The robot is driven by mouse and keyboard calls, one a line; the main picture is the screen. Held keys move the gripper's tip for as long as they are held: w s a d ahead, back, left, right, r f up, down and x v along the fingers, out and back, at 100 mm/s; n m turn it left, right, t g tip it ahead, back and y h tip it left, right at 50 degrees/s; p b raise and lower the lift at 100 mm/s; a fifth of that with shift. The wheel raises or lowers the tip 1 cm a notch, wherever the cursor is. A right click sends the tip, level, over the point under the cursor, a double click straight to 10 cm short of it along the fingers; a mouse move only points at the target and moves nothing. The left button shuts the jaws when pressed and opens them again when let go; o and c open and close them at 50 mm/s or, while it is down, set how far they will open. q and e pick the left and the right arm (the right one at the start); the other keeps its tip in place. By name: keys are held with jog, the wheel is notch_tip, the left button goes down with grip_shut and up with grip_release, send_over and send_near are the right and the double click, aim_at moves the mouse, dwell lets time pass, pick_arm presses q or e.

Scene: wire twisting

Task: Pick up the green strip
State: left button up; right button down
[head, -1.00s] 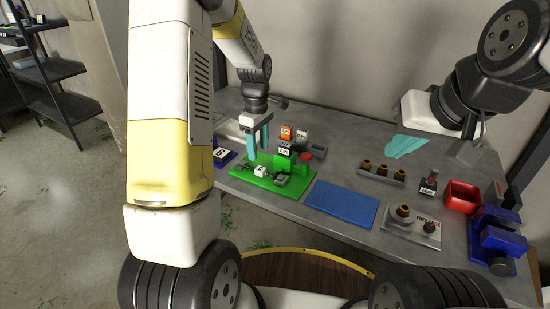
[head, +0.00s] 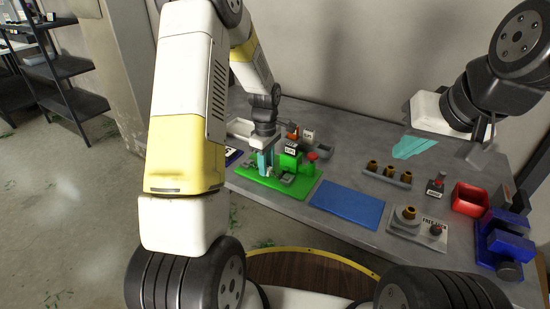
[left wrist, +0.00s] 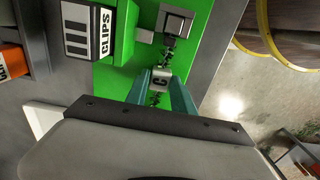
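A green board (head: 300,187) lies flat on the bench with small parts on it. It also shows in the left wrist view (left wrist: 202,37). A crumpled light teal-green piece (head: 412,146) lies farther right on the bench. I cannot tell which is the green strip. My left gripper (head: 265,163) points down over the board's left part. In the left wrist view its teal fingers (left wrist: 161,85) stand apart, on either side of a small block marked C (left wrist: 160,82); contact cannot be made out. My right gripper (head: 481,150) is at the right, its fingers unclear.
Farther right are a holder with brass-coloured pieces (head: 387,175), a red bin (head: 469,199) and a blue vise (head: 503,240). Bare bench lies behind the mat.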

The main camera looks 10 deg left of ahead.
pick_arm(q)
grip_shut()
jog(key=shift+r, duration=0.1)
jog(key=shift+r, duration=0.55)
notch_tip(320, 180, up, 2)
jog(key=shift+r, duration=0.15)
jog(key=s+d+r, duration=0.1)
jog(key=s+r, duration=0.1)
jog(key=s, duration=0.6)
jog(key=s+d+r, duration=0.2)
jog(key=s, duration=0.5)
jog(key=shift+s+r, duration=0.25)
jog(key=shift+s, duration=0.1)
